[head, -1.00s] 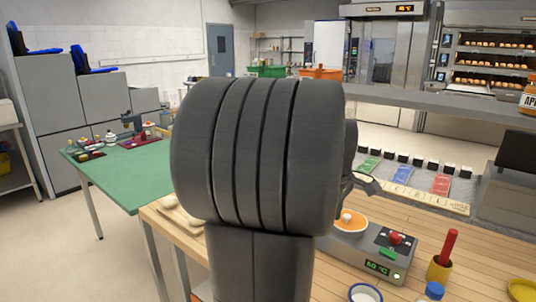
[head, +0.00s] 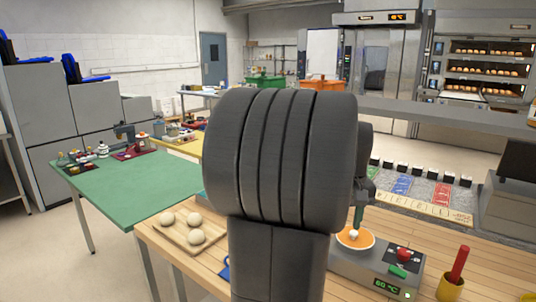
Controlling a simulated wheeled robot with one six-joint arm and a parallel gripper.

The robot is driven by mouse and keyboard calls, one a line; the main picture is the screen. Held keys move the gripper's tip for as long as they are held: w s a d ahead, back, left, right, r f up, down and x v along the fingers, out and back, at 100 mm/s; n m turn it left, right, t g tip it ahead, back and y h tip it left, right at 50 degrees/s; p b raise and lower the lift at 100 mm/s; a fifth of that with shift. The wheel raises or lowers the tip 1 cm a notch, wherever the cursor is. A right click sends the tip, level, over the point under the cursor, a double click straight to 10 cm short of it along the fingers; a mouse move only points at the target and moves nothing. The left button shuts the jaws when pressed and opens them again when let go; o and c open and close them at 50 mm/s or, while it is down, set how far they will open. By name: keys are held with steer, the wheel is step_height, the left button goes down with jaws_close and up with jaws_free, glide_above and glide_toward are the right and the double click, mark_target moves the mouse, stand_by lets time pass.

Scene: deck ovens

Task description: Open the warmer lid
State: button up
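The warmer (head: 345,264) is a grey box on the wooden counter, with a green "60 °C" display, a red knob and a green switch on its front. Its round orange lid (head: 345,243) with a small white knob (head: 353,235) lies flat on top and looks closed. My gripper (head: 359,222) points down just above the white knob, partly hidden behind my arm. I cannot tell whether it touches the knob or whether its fingers are apart. My dark arm covers the middle of the view and the warmer's left side.
A wooden board (head: 180,235) with dough balls lies on the counter to the left. A yellow cup (head: 450,289) with a red-handled tool stands right of the warmer. Coloured cards (head: 402,185) lie behind it. A green table (head: 125,185) stands further left.

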steer(key=shift+w+m, duration=0.15)
steer(key=shift+m, duration=0.25)
